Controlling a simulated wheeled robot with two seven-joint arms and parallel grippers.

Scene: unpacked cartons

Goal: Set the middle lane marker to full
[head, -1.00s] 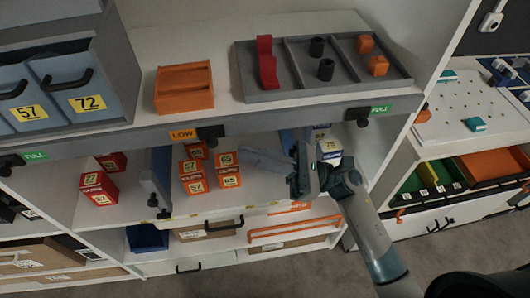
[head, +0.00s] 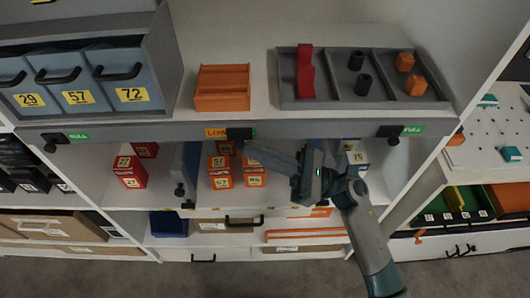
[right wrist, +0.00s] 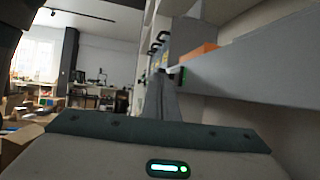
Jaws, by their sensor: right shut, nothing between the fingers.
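The middle lane marker sits on the front edge of the upper shelf. It shows an orange LOW label (head: 216,133) with a black knob (head: 240,133) at its right end and a sliver of green beside the knob. My right gripper (head: 250,152) is shut and empty. Its fingers point left, with their tips just below and slightly right of the knob; I cannot tell whether they touch it. In the right wrist view the closed fingers (right wrist: 162,98) reach along the shelf front. My left gripper is out of view.
The left marker (head: 78,137) and right marker (head: 413,129) show green FULL. Blue bins (head: 82,97), an orange tray (head: 222,88) and a grey divided tray (head: 330,102) stand above. Red cartons (head: 130,172) and orange cartons (head: 220,165) stand in lanes below, around my right arm.

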